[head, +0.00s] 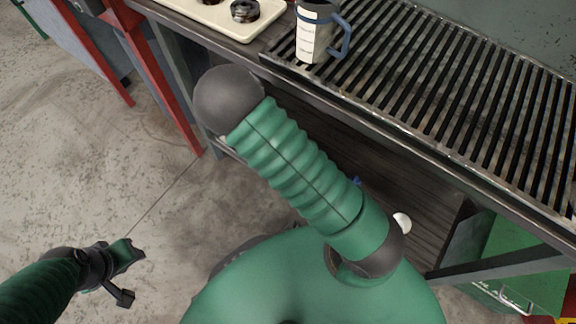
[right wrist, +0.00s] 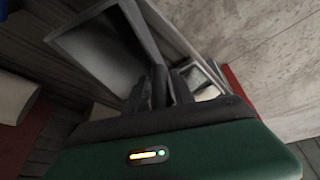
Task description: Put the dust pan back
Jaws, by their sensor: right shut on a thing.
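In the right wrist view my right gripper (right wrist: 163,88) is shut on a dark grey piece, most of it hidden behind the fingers. A grey, flat, pan-shaped thing with a pale rim, which looks like the dust pan (right wrist: 98,48), spreads just beyond the fingertips. In the head view the right gripper and the dust pan are hidden below my green arm. My left gripper (head: 128,274) is at the lower left of the head view, fingers apart, empty, above the concrete floor.
A workbench with a slatted metal top (head: 430,90) runs along the upper right. On it are a mug (head: 313,35) and a cream tray (head: 215,18) with dark round parts. A dark lower shelf (head: 345,150) lies beneath. Red posts (head: 163,75) stand left; open floor (head: 90,170) lies beside them.

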